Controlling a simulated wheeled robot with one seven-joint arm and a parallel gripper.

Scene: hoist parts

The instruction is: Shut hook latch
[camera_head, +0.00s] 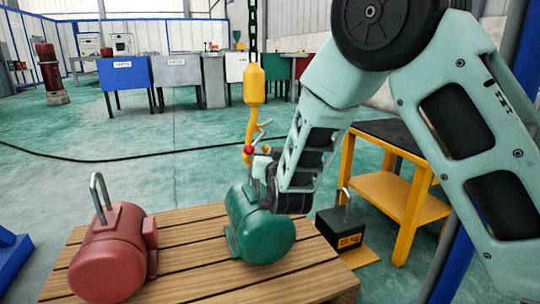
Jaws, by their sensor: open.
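A yellow hoist hook (250,125) hangs from a dark chain (252,30) under a yellow block (253,86). A latch (262,127) with a pale arm shows on the right side of the hook, above a small red ball (248,149). A green motor (262,225) with a lifting loop stands on the pallet below the hook. My gripper (262,160) is beside the lower hook, just right of the red ball. Its fingers are small and partly hidden by my wrist, and they look open. I cannot tell whether they touch the hook.
A red motor (110,255) with a metal loop stands on the wooden pallet (200,285). A black weight (341,228) and a yellow-framed table (405,190) are at the right. The green floor at the left is largely clear.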

